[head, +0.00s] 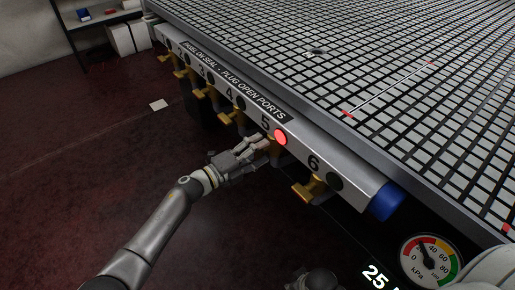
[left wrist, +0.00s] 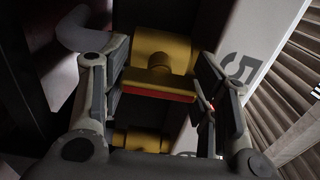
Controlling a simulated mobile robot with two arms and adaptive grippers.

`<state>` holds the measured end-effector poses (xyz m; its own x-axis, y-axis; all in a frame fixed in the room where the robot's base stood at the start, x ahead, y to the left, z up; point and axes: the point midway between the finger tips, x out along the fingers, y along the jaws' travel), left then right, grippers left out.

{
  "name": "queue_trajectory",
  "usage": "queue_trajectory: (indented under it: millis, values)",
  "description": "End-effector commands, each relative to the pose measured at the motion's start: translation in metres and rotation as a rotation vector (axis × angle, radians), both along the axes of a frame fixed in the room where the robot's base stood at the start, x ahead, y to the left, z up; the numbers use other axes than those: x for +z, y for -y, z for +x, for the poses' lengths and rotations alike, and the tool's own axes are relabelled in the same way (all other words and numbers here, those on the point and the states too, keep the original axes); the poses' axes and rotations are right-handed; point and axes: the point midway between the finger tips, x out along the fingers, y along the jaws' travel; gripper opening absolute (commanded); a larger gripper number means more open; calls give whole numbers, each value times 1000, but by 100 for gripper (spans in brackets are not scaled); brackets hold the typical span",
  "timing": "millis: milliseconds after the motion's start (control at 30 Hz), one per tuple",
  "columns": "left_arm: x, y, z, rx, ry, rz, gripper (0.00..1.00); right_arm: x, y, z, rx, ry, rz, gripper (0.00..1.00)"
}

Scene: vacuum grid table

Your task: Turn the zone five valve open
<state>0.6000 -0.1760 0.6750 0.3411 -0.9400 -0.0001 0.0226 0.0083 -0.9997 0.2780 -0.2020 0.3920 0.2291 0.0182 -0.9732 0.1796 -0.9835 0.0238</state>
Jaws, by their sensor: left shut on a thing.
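The zone five valve is a yellow handle with a red edge (left wrist: 160,65). It hangs under the table's front rail, below the black number 5 (head: 265,123), which also shows in the left wrist view (left wrist: 240,68). A lit red lamp (head: 280,137) sits on the rail right by it. My left gripper (head: 264,147) reaches up from below to this valve. In the left wrist view the handle lies between its two fingers, and the gripper is shut on it. In the head view the fingers hide much of the handle. I see no right gripper that I can make out.
The zone six valve (head: 309,190) is close by on the right, and several more yellow valves (head: 200,93) line the rail to the left. The gridded table top (head: 400,70) is above. A round gauge (head: 431,258) is at lower right. The floor (head: 90,170) at left is mostly clear.

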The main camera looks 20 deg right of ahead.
Motion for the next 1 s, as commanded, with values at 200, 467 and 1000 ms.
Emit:
queue_trajectory:
  millis: [200, 467, 1000]
  values:
    - [-1, -1, 0, 1, -34, -11, 31, -6, 0, -2, 1, -3, 0, 33]
    - [-1, -1, 0, 1, -41, -14, 31, -7, 0, -2, 1, -3, 0, 33]
    - [0, 0, 0, 1, -38, -14, 77, -7, 0, -2, 1, -3, 0, 33]
